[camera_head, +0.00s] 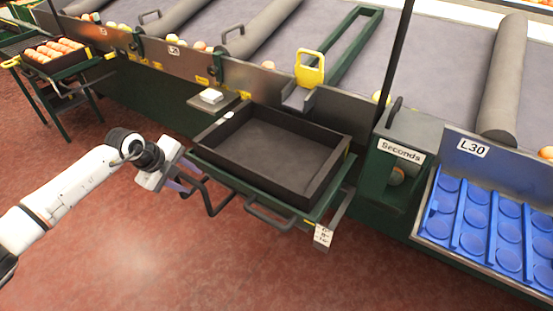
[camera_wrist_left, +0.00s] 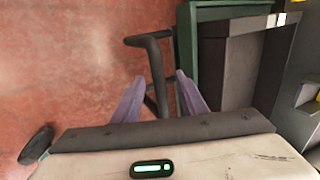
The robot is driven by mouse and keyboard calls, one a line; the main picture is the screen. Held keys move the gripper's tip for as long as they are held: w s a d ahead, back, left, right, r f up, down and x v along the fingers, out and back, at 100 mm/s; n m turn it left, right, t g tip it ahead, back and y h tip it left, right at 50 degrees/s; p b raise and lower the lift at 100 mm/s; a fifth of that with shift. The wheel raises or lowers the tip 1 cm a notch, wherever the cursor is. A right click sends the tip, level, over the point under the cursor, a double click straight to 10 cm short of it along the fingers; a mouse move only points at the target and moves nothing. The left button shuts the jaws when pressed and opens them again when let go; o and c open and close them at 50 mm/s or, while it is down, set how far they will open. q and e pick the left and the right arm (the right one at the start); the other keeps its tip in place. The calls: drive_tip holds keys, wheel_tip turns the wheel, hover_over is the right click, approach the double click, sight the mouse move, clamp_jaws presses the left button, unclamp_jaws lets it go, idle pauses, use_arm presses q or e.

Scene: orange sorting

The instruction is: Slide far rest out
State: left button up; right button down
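A dark open tray (camera_head: 270,155) sits on a green rest (camera_head: 325,207) at the front of the line. The rest has a dark bent handle (camera_head: 211,197) on its left side and another dark handle (camera_head: 268,216) along its front edge. My left gripper (camera_head: 184,180) is beside the left handle. In the left wrist view its two purple fingers (camera_wrist_left: 157,92) are apart, with part of the dark handle (camera_wrist_left: 156,62) showing between them. I cannot tell whether they touch it. The tray and the green rest also show there at upper right. My right gripper is not in view.
A green stand (camera_head: 62,85) with a tray of oranges is at far left. A "Seconds" box (camera_head: 398,160) and a blue cupped tray (camera_head: 480,225) are on the right. A small shelf (camera_head: 213,103) juts out behind the tray. The red floor in front is clear.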

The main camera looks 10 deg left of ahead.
use_arm(q)
clamp_jaws()
drive_tip(key=shift+s, duration=0.1)
